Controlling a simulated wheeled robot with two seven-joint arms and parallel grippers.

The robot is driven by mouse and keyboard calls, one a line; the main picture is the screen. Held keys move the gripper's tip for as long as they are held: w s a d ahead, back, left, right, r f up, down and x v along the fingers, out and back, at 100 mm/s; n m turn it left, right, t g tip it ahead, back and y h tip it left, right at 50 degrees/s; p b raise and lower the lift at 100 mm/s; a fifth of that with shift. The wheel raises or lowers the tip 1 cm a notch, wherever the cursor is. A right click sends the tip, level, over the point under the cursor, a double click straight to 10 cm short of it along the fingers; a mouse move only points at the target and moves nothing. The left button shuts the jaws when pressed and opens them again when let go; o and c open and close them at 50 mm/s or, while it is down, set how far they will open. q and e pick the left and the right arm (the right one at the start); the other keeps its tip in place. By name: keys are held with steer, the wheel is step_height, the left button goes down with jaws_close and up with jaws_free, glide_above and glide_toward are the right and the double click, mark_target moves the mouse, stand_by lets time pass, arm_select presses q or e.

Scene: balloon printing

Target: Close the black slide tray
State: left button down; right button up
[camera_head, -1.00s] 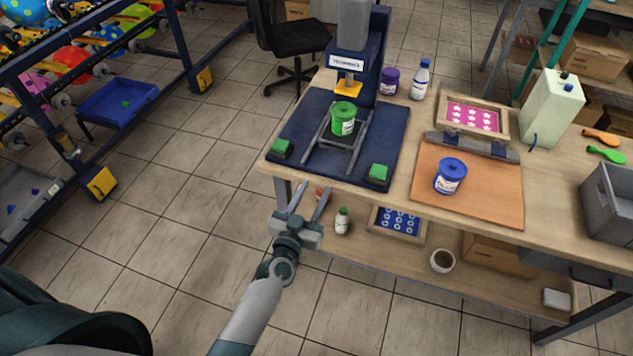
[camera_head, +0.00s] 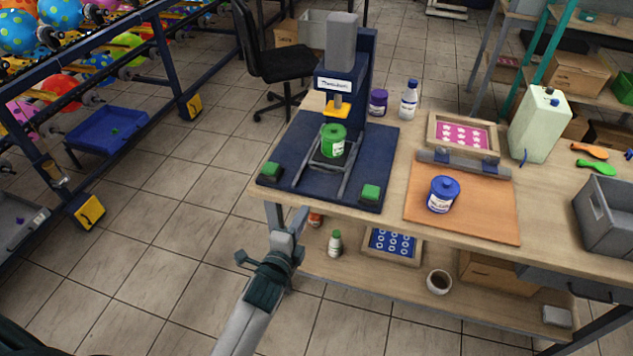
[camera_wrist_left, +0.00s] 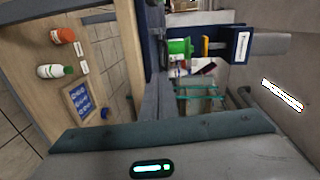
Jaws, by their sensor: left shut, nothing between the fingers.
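The black slide tray (camera_head: 329,163) lies between two grey rails on the dark blue base plate of the press, in the head view. A green jar (camera_head: 333,141) stands upright on the tray and hides much of it; the jar also shows in the left wrist view (camera_wrist_left: 180,47). The tray sits forward of the press column, near the yellow press head (camera_head: 338,106). My left gripper (camera_head: 300,216) is shut and empty, in front of the table's front edge and apart from the tray. My right gripper is not in view.
Green blocks (camera_head: 269,172) sit at the plate's front corners. A blue jar (camera_head: 443,194) stands on the orange board (camera_head: 482,219) to the right. The lower shelf holds a small bottle (camera_head: 335,243) and a framed blue screen (camera_head: 392,243).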

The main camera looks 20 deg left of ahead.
arm_select(q)
steer(key=shift+a+r, duration=0.1)
steer(key=shift+a, duration=0.15)
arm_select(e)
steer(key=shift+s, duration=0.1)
arm_select(q)
steer(key=shift+w, duration=0.15)
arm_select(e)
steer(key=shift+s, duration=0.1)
arm_select(q)
steer(key=p, duration=0.1)
glide_toward(317, 187)
steer(key=r, duration=0.2)
steer(key=w+p, duration=0.1)
steer(key=w, duration=0.3)
steer(key=w+p, duration=0.1)
steer(key=w, duration=0.4)
steer(key=shift+w+d+f, duration=0.2)
steer(key=shift+w+f, duration=0.05)
steer(key=shift+w, duration=0.1)
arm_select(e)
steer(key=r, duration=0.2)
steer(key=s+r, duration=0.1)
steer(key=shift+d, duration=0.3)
arm_select(q)
steer(key=shift+w, duration=0.1)
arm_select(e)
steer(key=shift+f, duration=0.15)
